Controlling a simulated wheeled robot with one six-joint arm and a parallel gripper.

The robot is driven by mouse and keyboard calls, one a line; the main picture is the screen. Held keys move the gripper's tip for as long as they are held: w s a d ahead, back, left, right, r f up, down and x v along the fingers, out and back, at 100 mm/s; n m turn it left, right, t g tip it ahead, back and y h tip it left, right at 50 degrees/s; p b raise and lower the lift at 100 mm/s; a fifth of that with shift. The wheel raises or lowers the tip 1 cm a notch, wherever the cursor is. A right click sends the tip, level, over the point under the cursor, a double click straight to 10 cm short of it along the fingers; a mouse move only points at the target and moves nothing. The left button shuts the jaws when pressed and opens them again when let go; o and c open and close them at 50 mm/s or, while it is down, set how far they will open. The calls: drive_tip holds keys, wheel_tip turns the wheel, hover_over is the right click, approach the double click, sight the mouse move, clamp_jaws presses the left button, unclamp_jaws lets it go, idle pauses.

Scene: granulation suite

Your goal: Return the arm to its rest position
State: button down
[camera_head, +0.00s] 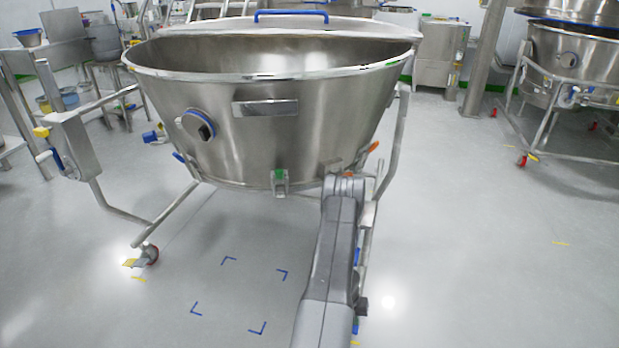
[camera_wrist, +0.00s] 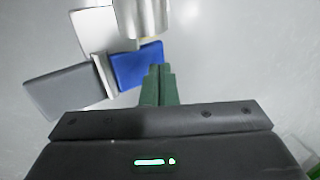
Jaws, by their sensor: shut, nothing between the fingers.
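My gripper (camera_wrist: 158,72) shows in the wrist view with its two green fingers together and nothing between them. It points toward a pale floor, with a blue flat piece (camera_wrist: 138,66) close to the fingertips; I cannot tell whether they touch. In the head view my grey arm reaches forward from the bottom to the lower right side of a large steel bowl (camera_head: 270,110). The end of the arm is hidden there, so the gripper does not show in that view.
In the wrist view a grey flat piece (camera_wrist: 65,92), a white piece (camera_wrist: 95,30) and a metal post (camera_wrist: 143,18) surround the blue piece. The bowl's tubular frame (camera_head: 165,222) stands on casters. Floor (camera_head: 470,250) at right is clear; another steel vessel (camera_head: 570,55) stands beyond.

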drive_tip(key=shift+w+a+r+h, duration=0.1)
drive_tip(key=shift+a+h, duration=0.1)
drive_tip(key=shift+h, duration=0.1)
drive_tip(key=shift+a+r, duration=0.2)
drive_tip(key=shift+r, duration=0.3)
drive_tip(key=shift+w+a+r+p, duration=0.1)
drive_tip(key=shift+a+r+p, duration=0.15)
drive_tip(key=shift+p, duration=0.25)
